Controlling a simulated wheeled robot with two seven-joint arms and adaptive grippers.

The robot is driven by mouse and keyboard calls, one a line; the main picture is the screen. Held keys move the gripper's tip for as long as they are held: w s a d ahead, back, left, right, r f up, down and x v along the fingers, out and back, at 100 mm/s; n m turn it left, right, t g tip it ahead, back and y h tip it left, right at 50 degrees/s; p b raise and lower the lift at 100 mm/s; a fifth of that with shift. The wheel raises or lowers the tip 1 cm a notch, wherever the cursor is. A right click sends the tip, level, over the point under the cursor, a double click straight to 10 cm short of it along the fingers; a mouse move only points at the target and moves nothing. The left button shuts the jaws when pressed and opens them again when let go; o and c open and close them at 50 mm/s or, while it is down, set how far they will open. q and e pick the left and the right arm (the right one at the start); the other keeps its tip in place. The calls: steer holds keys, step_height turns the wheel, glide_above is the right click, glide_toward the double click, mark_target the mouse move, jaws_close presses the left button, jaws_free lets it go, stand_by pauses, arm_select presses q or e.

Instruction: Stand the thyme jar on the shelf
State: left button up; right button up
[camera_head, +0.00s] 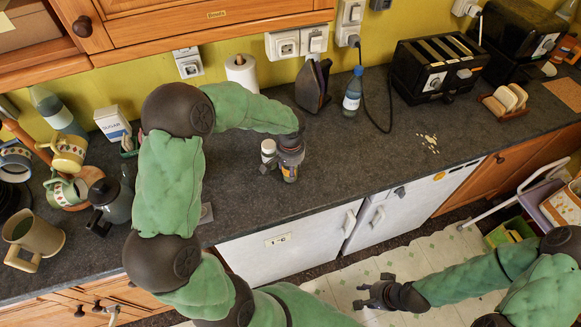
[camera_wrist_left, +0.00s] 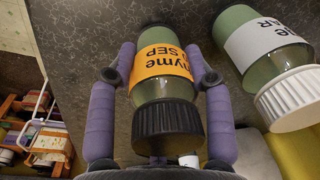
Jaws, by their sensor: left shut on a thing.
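The thyme jar (camera_wrist_left: 165,72) is greenish, with an orange label and a ribbed black lid, in the left wrist view. My left gripper (camera_wrist_left: 160,82) has a purple finger on each side of it and is shut on it. In the head view this gripper (camera_head: 288,160) is over the counter, largely hiding the thyme jar (camera_head: 290,173). I cannot tell whether the jar's base touches the counter. A similar jar with a white label and white lid (camera_wrist_left: 290,98) stands close beside it. My right gripper (camera_head: 372,293) is open and empty above the floor. I cannot make out a shelf for certain.
A paper roll (camera_head: 242,72), an iron (camera_head: 313,86), a blue bottle (camera_head: 352,93) and a toaster (camera_head: 437,68) stand along the back of the counter (camera_head: 350,150). Mugs (camera_head: 68,152) crowd the left. A wooden cabinet (camera_head: 200,30) overhangs the back. Crumbs lie right of centre.

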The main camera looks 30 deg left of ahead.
arm_select(q)
steer(key=o, duration=1.2)
steer(key=shift+f, duration=0.1)
steer(key=shift+o, duration=0.2)
